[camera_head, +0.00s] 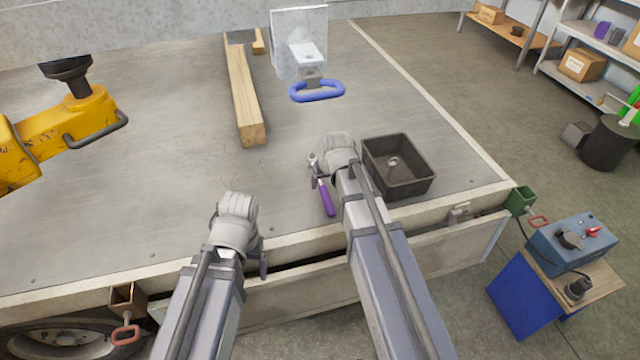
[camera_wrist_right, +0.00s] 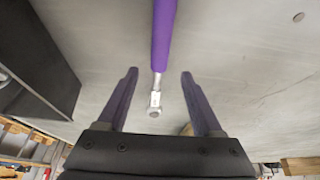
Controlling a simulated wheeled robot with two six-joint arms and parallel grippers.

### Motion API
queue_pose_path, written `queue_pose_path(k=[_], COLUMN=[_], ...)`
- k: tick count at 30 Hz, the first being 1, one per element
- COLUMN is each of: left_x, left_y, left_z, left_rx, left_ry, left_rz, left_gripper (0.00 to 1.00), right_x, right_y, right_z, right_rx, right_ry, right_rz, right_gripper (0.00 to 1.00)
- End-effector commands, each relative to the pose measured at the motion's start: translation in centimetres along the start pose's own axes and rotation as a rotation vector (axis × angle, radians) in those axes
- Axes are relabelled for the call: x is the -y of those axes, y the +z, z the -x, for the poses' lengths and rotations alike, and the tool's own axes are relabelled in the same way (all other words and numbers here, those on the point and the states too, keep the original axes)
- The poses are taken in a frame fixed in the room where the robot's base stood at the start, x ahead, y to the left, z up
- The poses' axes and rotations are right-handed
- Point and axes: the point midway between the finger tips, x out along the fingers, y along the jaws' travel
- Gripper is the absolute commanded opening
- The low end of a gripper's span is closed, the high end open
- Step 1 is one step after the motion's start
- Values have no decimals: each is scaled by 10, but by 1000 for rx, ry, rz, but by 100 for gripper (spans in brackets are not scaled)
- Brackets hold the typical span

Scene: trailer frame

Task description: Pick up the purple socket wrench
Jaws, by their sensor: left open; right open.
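The purple socket wrench (camera_head: 325,197) lies on the grey trailer bed, with its silver head towards the far side, just left of my right arm's wrist. My right gripper (camera_wrist_right: 158,74) is open and empty. In the right wrist view the wrench (camera_wrist_right: 163,40) runs down the picture, its purple handle at the top and its silver head between the two fingers. I cannot tell how far below the fingers it lies. My left gripper (camera_head: 262,262) is open near the front edge of the bed, well left of the wrench; its fingers are mostly hidden.
A dark open bin (camera_head: 410,187) with a small metal part stands close right of my right wrist. A yellow hitch (camera_head: 90,115) is at left. The middle-left bed is clear.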

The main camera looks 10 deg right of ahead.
Motion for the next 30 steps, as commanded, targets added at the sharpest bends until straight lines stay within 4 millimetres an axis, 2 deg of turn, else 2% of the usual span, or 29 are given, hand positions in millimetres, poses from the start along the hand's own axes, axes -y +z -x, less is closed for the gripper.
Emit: queue_pose_path(k=[12,21,30], left_x=[-4,-4,-4], left_y=[-3,-3,-3], left_z=[-44,-44,-44], left_rx=[0,0,0], left_ry=[0,0,0], left_rz=[0,0,0], left_gripper=[84,84,84], right_x=[-2,-2,-2], right_y=[-4,-6,-6], right_z=[-49,-50,-50], right_rx=[0,0,0], right_ry=[0,0,0], right_rz=[0,0,0], right_gripper=[68,68,35])
